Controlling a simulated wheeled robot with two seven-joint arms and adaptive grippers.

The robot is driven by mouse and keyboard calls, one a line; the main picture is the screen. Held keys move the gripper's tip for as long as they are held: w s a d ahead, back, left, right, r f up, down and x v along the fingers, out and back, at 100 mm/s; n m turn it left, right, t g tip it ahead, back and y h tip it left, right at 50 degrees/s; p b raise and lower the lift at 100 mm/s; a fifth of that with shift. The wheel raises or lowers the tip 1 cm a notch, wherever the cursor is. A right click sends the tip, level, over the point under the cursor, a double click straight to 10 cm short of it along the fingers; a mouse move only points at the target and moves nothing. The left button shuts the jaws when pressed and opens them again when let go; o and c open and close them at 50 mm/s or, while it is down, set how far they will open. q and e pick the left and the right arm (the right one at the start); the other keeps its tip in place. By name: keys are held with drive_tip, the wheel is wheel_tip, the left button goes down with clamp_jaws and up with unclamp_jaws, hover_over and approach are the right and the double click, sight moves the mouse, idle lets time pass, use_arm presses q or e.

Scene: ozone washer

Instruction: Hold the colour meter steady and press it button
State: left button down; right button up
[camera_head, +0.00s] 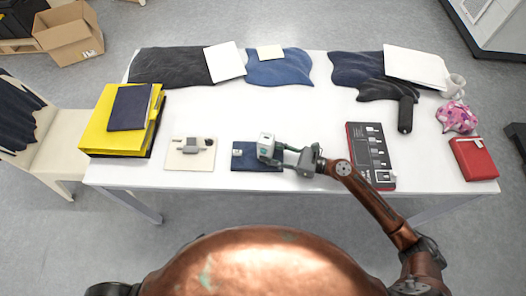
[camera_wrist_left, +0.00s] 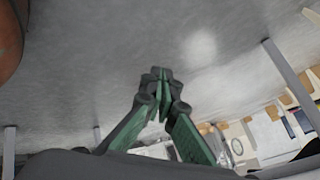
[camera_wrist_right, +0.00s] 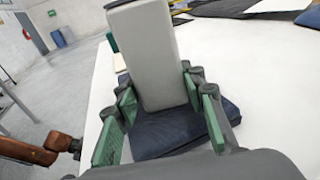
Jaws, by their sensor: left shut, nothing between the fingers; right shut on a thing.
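The colour meter (camera_head: 266,145) is a pale grey-white box over the dark blue folded cloth (camera_head: 258,165) near the table's front edge. It also shows large and slightly tilted in the right wrist view (camera_wrist_right: 146,55). My right gripper (camera_head: 272,152) is shut on the meter, with green-padded fingers on either side of it. I cannot tell whether the meter touches the cloth. No button can be made out. My left gripper (camera_wrist_left: 158,76) is shut and empty in the left wrist view, its fingertips together over grey floor, away from the meter. Its fingers do not show in the head view.
A beige board with a grey device (camera_head: 190,152) lies left of the cloth. A black-and-red panel (camera_head: 370,157) and a red box (camera_head: 473,158) lie to the right. Yellow folders (camera_head: 105,115) are at the left. Dark cloths line the back; the white table's middle (camera_head: 250,110) is clear.

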sight(263, 151)
use_arm(q)
drive_tip(key=w+d+r+m+t+h, duration=0.1)
drive_tip(key=w+d+r+m+h, duration=0.15)
drive_tip(key=w+d+r, duration=0.35)
drive_tip(key=w+d+r+m+t+h, duration=0.1)
drive_tip(key=d+r+m+h, duration=0.2)
drive_tip(key=r, duration=0.5)
drive_tip(key=w+d+r+m+t+h, duration=0.1)
drive_tip(key=w+d+r+m, duration=0.35)
drive_tip(key=r, duration=0.35)
drive_tip(key=s+d+r+m+g+h, duration=0.1)
drive_tip(key=s+d+r+m+h, duration=0.3)
drive_tip(key=d+r+m, duration=0.5)
drive_tip(key=d+r+m+h, duration=0.1)
drive_tip(key=r+m, duration=0.3)
drive_tip(key=r, duration=0.6)
drive_tip(key=w+d+r+m+h, duration=0.1)
drive_tip(key=d+r+m+h, duration=0.1)
drive_tip(key=r, duration=0.9)
drive_tip(key=m+h, duration=0.1)
drive_tip(key=m, duration=0.1)
drive_tip(key=shift+w+d+m+g, duration=0.15)
drive_tip(key=shift+w+m+g, duration=0.05)
drive_tip(key=shift+m+g, duration=0.2)
drive_tip(key=shift+w+f, duration=0.1)
drive_tip(key=w+d, duration=0.2)
drive_tip(key=w, duration=0.6)
drive_tip(key=shift+w+d, duration=0.15)
drive_tip(key=shift+w, duration=0.05)
drive_tip(key=shift+w, duration=0.15)
